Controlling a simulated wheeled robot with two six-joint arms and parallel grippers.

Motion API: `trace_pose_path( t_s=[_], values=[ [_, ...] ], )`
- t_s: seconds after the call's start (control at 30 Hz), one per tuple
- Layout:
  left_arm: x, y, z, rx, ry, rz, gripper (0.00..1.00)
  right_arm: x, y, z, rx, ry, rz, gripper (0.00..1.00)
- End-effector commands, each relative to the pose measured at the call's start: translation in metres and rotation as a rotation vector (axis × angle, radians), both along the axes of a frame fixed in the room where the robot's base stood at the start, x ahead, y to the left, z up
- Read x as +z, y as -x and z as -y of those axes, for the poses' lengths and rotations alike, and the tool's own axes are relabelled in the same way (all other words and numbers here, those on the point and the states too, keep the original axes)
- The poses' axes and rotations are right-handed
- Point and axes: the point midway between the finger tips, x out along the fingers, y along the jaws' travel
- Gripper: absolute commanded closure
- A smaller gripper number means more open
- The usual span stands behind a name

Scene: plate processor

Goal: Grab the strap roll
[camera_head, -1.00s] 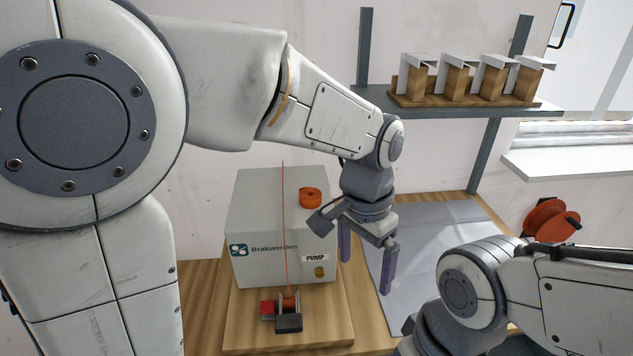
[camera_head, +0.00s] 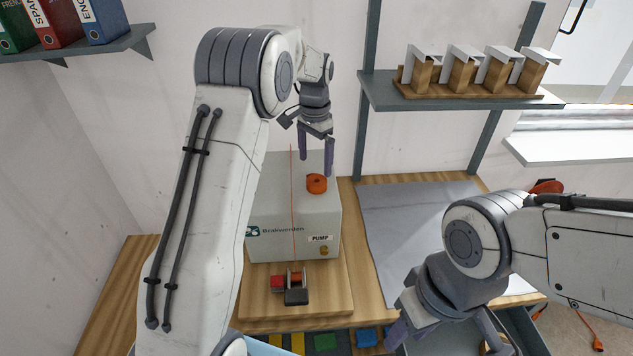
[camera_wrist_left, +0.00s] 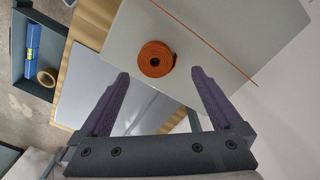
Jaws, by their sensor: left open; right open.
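The orange strap roll (camera_head: 316,183) lies flat on top of the grey box marked PUMP (camera_head: 290,222), near its right side. My left gripper (camera_head: 316,167) is open, with its fingers pointing down above the roll. In the left wrist view the strap roll (camera_wrist_left: 156,59) shows between and just beyond the open fingertips (camera_wrist_left: 160,74), with nothing held. My right gripper (camera_head: 445,335) is at the lower right, partly cut off by the picture edge and away from the roll.
A grey mat (camera_head: 405,220) lies to the right. A shelf (camera_head: 450,93) with wooden holders is above it.

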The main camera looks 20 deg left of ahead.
Motion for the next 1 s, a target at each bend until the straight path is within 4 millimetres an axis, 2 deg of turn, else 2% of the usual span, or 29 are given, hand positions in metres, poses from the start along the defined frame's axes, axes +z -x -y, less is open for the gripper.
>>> trace_pose_path(
  t_s=[0.17,0.4,0.67,0.7,0.87,0.9,0.93,1.0],
  values=[
    [-0.015,0.005,0.003,-0.001,0.000,-0.006,0.00,0.012,0.000,0.000,0.000,0.000,0.000,0.57],
    [-0.049,0.007,0.005,0.000,0.000,-0.004,0.00,0.024,0.000,0.000,-0.001,0.000,0.000,0.57],
    [-0.054,0.007,0.005,0.000,0.000,0.000,0.00,0.024,0.000,0.000,-0.001,0.000,0.000,0.57],
    [-0.054,0.007,0.005,0.000,0.000,0.000,0.04,0.024,0.000,0.000,-0.001,0.000,0.000,0.57],
    [-0.054,0.007,0.005,0.000,0.000,0.000,0.65,0.024,0.000,0.000,-0.001,0.000,0.000,0.57],
    [-0.054,0.007,0.005,0.000,0.000,0.000,0.80,0.024,0.000,0.000,-0.001,0.000,0.000,0.57],
    [-0.054,0.007,0.005,0.000,0.000,0.000,0.91,0.024,0.000,0.000,-0.001,0.000,0.000,0.57],
    [-0.054,0.007,0.005,0.000,0.000,0.001,0.91,0.024,0.000,0.000,-0.001,0.000,0.000,0.57]
  ],
)
